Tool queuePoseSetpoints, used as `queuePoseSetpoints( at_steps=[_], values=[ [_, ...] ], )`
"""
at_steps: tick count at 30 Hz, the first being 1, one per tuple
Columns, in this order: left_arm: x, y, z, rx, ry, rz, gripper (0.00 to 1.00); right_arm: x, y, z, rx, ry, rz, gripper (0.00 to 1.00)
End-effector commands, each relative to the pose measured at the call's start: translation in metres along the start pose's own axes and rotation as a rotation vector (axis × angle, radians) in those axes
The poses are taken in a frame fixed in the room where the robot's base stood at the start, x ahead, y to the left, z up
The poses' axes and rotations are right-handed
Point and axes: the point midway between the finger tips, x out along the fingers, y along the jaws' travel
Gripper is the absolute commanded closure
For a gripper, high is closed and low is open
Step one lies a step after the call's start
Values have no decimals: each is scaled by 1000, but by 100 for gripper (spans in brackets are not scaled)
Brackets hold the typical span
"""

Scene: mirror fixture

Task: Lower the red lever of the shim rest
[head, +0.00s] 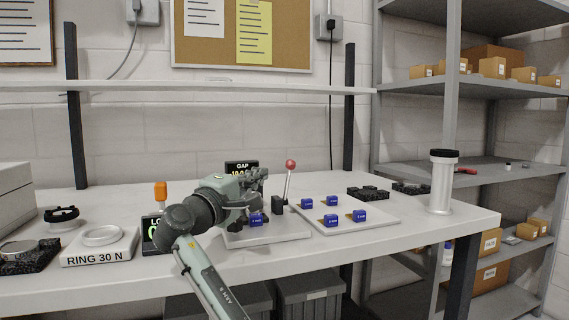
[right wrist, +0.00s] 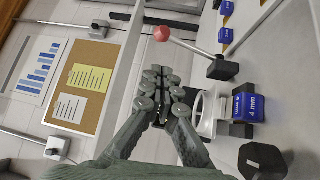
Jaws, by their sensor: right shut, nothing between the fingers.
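The red lever has a red ball knob (head: 291,164) on a thin metal rod, which stands up, leaning slightly, from a black block on the pale plate (head: 290,233). The same red knob (right wrist: 162,33) and rod show in the right wrist view. My right gripper (head: 258,177) is left of the lever, at about knob height in the picture. In the right wrist view its shut, empty fingers (right wrist: 163,82) appear apart from the lever. A blue shim block (head: 256,219) sits on the plate below the gripper; it also shows in the wrist view (right wrist: 248,107). My left gripper is not in view.
A tray (head: 375,222) with several blue blocks lies right of the lever. The GAP display (head: 241,167) stands behind my gripper, partly hidden. A white cylinder (head: 441,185) stands at the right table end.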

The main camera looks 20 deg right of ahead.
Motion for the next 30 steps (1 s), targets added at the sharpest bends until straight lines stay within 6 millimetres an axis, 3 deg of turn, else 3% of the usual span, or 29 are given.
queuePoseSetpoints(
  at_steps=[3,7,18,24,30],
  values=[
    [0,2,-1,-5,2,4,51,-22,9,-20,32,38,-23,100],
    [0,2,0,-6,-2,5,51,-22,12,-24,39,46,-28,100],
    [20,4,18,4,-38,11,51,42,11,-26,37,44,-27,100],
    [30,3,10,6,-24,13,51,75,9,-28,37,44,-28,100],
    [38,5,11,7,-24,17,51,66,7,-4,40,47,-29,100]
  ],
)
